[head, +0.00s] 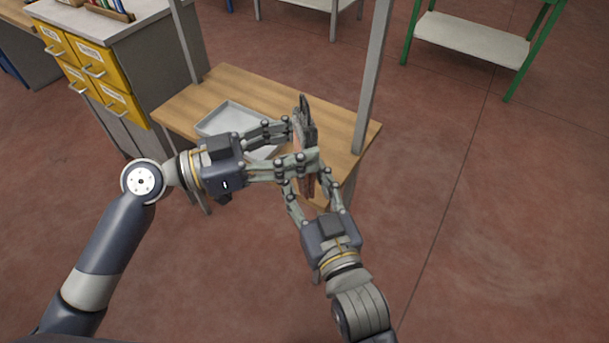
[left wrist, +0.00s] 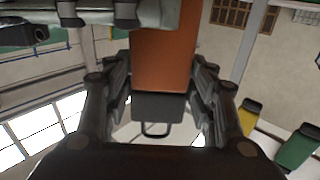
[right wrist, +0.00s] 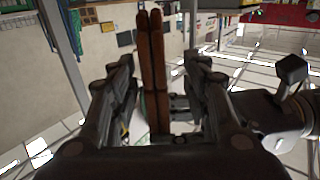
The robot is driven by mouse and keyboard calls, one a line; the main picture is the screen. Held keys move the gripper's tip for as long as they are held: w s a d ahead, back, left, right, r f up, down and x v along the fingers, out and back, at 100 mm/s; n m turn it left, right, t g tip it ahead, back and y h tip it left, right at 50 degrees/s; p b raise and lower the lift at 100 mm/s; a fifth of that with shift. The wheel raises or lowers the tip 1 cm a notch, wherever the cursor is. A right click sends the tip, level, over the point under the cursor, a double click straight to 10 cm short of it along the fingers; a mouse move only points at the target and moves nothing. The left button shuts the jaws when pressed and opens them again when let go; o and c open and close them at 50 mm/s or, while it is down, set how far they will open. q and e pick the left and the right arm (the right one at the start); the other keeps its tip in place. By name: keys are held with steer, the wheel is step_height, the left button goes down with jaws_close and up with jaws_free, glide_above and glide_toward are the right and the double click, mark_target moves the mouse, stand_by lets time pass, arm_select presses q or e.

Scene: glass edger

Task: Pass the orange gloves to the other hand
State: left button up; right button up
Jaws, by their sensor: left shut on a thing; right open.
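The orange gloves (head: 309,184) hang upright and edge-on above the wooden table, with a dark part at the top. My left gripper (head: 302,142) is shut on them from the left. In the left wrist view the gloves (left wrist: 165,55) show a broad orange face and a dark grey part (left wrist: 158,106). My right gripper (head: 311,188) comes from below and is open, its fingers either side of the gloves' lower part. In the right wrist view the gloves (right wrist: 153,75) are two thin orange-brown layers between the spread fingers. Contact with the right fingers cannot be told.
A wooden table (head: 215,88) with a grey tray (head: 226,117) stands behind the grippers. A grey post (head: 373,80) rises at its right corner. A cabinet with yellow drawers (head: 92,60) is at left. A green-legged table (head: 470,38) stands back right. The floor at right is clear.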

steer(key=shift+w+a, duration=0.2)
steer(key=shift+w, duration=0.25)
arm_select(q)
steer(key=shift+o, duration=0.2)
arm_select(e)
jaws_close()
arm_select(q)
steer(key=o, duration=1.1)
steer(key=shift+a, duration=0.1)
